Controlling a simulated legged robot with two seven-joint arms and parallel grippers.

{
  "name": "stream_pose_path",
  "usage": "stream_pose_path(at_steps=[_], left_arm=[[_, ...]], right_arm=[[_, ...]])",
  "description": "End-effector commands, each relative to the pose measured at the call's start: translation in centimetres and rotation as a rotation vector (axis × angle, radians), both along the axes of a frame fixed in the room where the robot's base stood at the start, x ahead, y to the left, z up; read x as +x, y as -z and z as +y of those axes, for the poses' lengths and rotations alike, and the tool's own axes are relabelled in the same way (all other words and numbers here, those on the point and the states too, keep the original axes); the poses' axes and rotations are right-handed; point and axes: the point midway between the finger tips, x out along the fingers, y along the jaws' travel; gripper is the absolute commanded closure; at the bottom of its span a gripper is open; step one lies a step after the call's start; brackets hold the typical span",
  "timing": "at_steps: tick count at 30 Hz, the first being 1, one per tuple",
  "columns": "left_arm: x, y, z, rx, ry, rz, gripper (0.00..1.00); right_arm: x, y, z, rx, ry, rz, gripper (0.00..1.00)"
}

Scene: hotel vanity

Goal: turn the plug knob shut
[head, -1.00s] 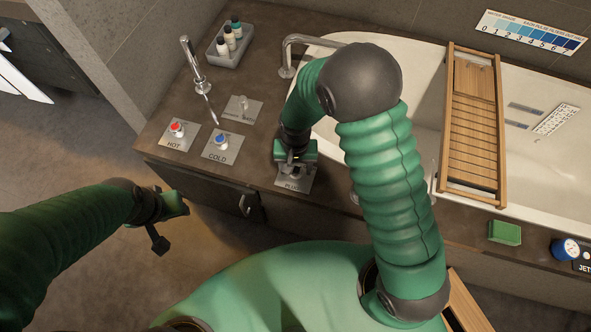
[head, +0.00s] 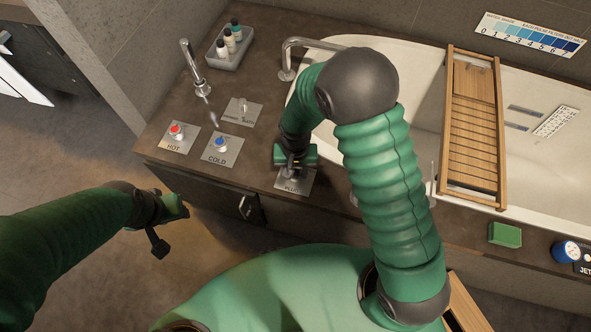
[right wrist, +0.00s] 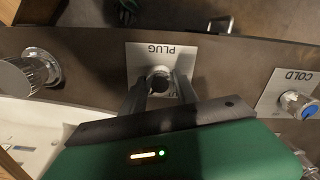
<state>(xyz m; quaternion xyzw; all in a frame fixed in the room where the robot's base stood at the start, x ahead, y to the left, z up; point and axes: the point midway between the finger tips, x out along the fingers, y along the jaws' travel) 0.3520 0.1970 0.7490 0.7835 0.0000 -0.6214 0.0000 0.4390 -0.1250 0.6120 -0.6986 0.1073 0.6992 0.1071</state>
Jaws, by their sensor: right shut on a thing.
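The plug plate (head: 294,187), a metal square labelled PLUG, lies on the brown counter in front of the tub. My right gripper (head: 293,168) reaches down over it and largely hides the knob in the head view.
The hot knob (head: 176,130) and cold knob (head: 221,143) stand left of the plug plate, with another plate (head: 242,112) behind. A faucet (head: 191,65) and bottle tray (head: 229,52) are farther back. A wooden rack (head: 471,130) spans the tub; a green block (head: 505,234) lies right.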

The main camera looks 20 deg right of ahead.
Motion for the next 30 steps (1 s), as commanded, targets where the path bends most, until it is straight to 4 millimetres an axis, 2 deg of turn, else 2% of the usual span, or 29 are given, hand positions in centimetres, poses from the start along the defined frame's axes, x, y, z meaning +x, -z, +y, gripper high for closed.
stream_pose_path(at_steps=[11,30], left_arm=[[0.0,-1.9,0.0,0.000,0.000,0.000,0.60],[0.0,-6.7,0.0,0.000,0.000,0.000,0.60]], right_arm=[[0.0,-0.4,0.0,0.001,-0.154,0.002,1.00],[0.0,-0.4,0.0,0.002,-0.745,0.001,1.00]])
